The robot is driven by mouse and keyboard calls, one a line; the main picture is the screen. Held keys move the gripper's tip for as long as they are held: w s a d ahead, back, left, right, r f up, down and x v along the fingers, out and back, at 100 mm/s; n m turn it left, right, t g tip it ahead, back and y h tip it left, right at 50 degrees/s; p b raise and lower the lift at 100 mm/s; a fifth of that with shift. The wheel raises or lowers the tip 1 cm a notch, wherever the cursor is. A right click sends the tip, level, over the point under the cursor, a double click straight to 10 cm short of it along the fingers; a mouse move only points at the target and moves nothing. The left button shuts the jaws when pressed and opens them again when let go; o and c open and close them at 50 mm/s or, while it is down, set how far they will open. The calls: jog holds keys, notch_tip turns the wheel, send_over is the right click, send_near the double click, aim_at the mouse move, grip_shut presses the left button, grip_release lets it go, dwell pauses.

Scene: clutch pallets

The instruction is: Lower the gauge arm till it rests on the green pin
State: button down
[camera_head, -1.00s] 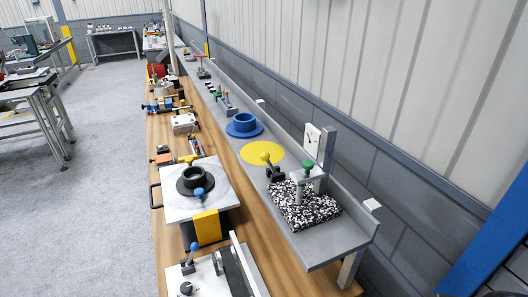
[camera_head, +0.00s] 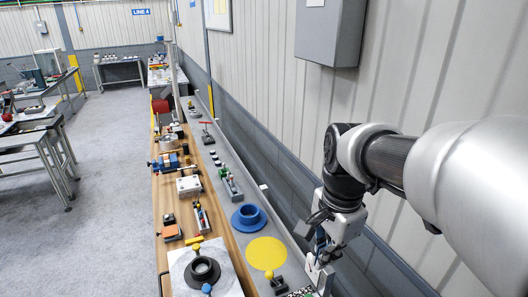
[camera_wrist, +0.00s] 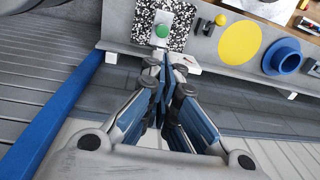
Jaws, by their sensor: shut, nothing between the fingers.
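In the wrist view a black-and-white speckled plate (camera_wrist: 147,18) lies on a grey shelf (camera_wrist: 207,47). A green knob (camera_wrist: 162,31) shows over the plate, on a pale fixture (camera_wrist: 160,41) that seems to be the gauge. My gripper (camera_wrist: 165,62) is shut and empty, its fingertips just short of the fixture in the picture and partly covering it. Whether it touches cannot be told. In the head view my gripper (camera_head: 318,268) is at the lower right, over the near end of the shelf. The speckled plate (camera_head: 300,293) barely shows there. I cannot make out the green pin.
A yellow disc (camera_head: 266,253), a blue flanged ring (camera_head: 249,218) and a yellow-knobbed lever (camera_head: 277,283) stand on the shelf farther along. A black flanged ring (camera_head: 203,270) sits on a white plate to the left. The wall runs close along the shelf's right side.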

send_over(316, 294)
jog(key=s+a, duration=0.1)
jog(key=s, duration=0.1)
jog(key=f, duration=1.3)
jog(key=shift+s+a+f, duration=0.1)
jog(key=shift+s+f, duration=0.1)
jog(key=shift+f, duration=0.2)
jog(key=shift+f+b, duration=0.45)
jog(key=shift+f, duration=0.05)
jog(key=shift+s, duration=0.25)
